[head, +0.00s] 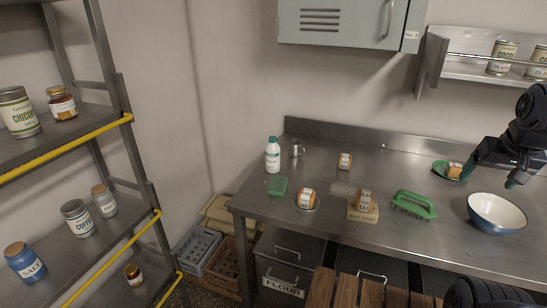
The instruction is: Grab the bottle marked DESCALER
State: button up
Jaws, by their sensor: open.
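Several small orange bottles with white labels are on the steel counter (262,205); the lettering is too small to read, so I cannot tell which is marked DESCALER. One (345,161) stands near the back. One (306,198) is on a small round dish, and one (365,201) is on a tan block (362,214). Another (455,170) is on a green plate (439,167) at the right. A white bottle with a green cap (272,157) stands at the left; its label is unreadable too. My gripper (491,177) is open and empty, just right of the green plate.
A green-handled brush (414,205) and a white-and-blue bowl (497,214) occupy the counter's right front. A metal mug (296,149) and green sponge (277,186) are at the left. A wall cabinet (345,22) and shelf (470,70) hang above. A rack with jars stands left.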

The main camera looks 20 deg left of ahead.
jog(key=w+a+r+m+g+y, duration=0.1)
jog(key=w+a+r+m, duration=0.25)
jog(key=w+a, duration=0.6)
jog(key=w+a+r+m+g, duration=0.1)
jog(key=w+a+r+m, duration=0.25)
jog(key=w+a, duration=0.6)
jog(key=w+a+m+g, duration=0.1)
jog(key=w+a+m, duration=0.1)
jog(key=w+a, duration=0.65)
jog(key=m+g+h, duration=0.1)
jog(key=m+g, duration=0.1)
jog(key=m, duration=0.5)
send_near(272, 148)
jog(key=shift+w+a+f, duration=0.1)
jog(key=shift+w+a, duration=0.05)
jog(key=shift+w, duration=0.35)
jog(key=shift+w+a+f, duration=0.1)
jog(key=shift+w+f, duration=0.05)
jog(key=shift+w, duration=0.35)
jog(key=shift+a+f, duration=0.15)
jog(key=shift+f, duration=5.3)
jog(key=c, duration=1.5)
jog(key=shift+r, duration=0.1)
jog(key=shift+c, duration=0.2)
